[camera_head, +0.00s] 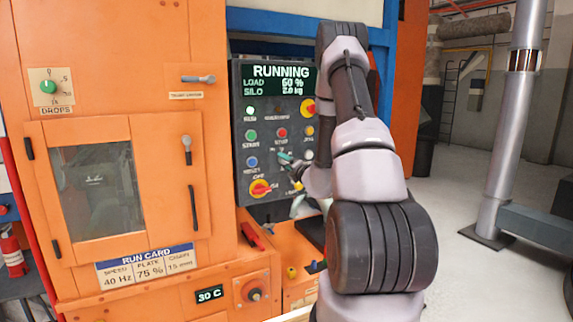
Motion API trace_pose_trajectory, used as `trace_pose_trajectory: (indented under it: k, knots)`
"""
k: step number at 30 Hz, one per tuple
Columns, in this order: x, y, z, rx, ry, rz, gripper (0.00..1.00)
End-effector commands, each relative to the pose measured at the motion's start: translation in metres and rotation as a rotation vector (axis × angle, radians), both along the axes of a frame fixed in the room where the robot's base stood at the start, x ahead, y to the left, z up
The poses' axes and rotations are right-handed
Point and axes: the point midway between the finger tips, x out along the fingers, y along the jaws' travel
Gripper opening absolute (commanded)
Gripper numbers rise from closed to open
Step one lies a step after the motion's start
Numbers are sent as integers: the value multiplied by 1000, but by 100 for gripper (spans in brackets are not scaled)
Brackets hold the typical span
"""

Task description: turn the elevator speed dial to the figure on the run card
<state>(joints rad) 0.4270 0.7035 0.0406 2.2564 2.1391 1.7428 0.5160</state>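The run card (147,264) is on the orange cabinet below its window. It reads speed 40 Hz, plate 75 %, and a third chain figure too small to read surely. The dark control panel (238,150) has a display (278,78) reading RUNNING, load 60 %, silo 2.0 kg. I cannot make out a dial marked as elevator speed; my arm covers the panel's right part. My gripper (288,160) is in front of the panel's lower middle, by the buttons. Its fingers are small and partly hidden, so their opening and any contact are unclear.
A red-yellow rotary switch (260,188) is at the panel's lower left, and a red-yellow knob (308,107) at its upper right. A green DROPS dial (48,86) is at the upper left.

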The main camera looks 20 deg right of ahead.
Motion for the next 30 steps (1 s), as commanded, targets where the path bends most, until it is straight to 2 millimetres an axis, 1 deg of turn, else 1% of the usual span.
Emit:
trace_pose_trajectory:
  k: [5, 8, 11, 18, 21, 25, 30]
  knots:
    - [-2, 0, 0, 0, 0, 0, 70]
    - [-12, -2, -1, 0, 1, -3, 70]
    - [-30, -3, -2, 2, 2, -3, 70]
    - [-78, -6, -4, 1, 2, -2, 70]
    - [-93, -7, -5, 0, 1, -2, 70]
    - [-104, -7, -6, 0, 0, -1, 70]
    - [-108, -7, -6, 0, 0, 0, 70]
